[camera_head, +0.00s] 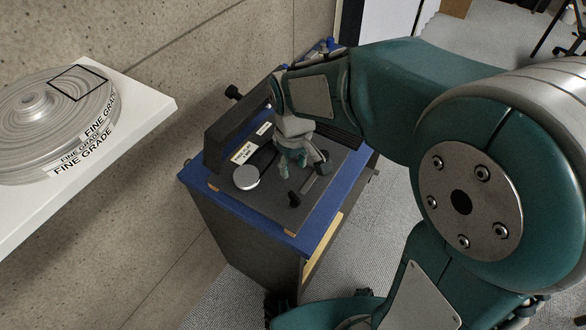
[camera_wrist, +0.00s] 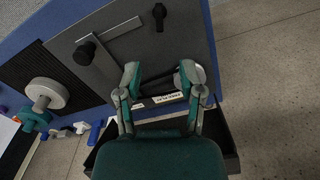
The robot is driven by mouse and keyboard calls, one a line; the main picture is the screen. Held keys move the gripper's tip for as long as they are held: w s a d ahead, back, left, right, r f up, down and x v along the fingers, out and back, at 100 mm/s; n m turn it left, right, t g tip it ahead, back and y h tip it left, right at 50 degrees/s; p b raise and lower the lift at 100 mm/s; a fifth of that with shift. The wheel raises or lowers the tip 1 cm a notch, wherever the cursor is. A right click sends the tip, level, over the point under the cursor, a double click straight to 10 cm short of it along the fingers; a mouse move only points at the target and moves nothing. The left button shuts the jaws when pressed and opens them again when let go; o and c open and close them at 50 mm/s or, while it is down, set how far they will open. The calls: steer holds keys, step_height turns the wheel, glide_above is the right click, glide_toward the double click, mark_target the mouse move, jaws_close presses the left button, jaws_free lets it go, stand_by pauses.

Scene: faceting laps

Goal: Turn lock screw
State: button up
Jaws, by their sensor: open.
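My gripper (camera_head: 291,160) is over the dark plate (camera_head: 262,205) on the blue-topped cabinet, fingers pointing down. In the wrist view the open gripper (camera_wrist: 159,72) has a finger on each side of a dark rod-like part (camera_wrist: 160,82); I cannot tell whether it touches. A black knob (camera_wrist: 84,53) sits on a grey bar, left of the fingers. A second black knob (camera_wrist: 159,14) is near the plate's edge; a small black knob (camera_head: 294,199) also shows there in the head view. Which knob is the lock screw, I cannot tell. A pale disc (camera_head: 246,177) lies beside the gripper.
A white shelf (camera_head: 150,100) at left holds a stack of grey discs (camera_head: 30,130) labelled FINE GRADE. The blue cabinet top (camera_head: 226,204) stands near the concrete wall. A grey round part (camera_wrist: 47,94) sits on a ribbed black area. My arm hides much of the right side.

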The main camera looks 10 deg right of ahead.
mark_target(293, 194)
stand_by(0.3)
step_height(293, 194, down, 12)
steer(key=shift+w+f, duration=0.1)
steer(key=shift+w, duration=0.05)
stand_by(0.5)
jaws_close()
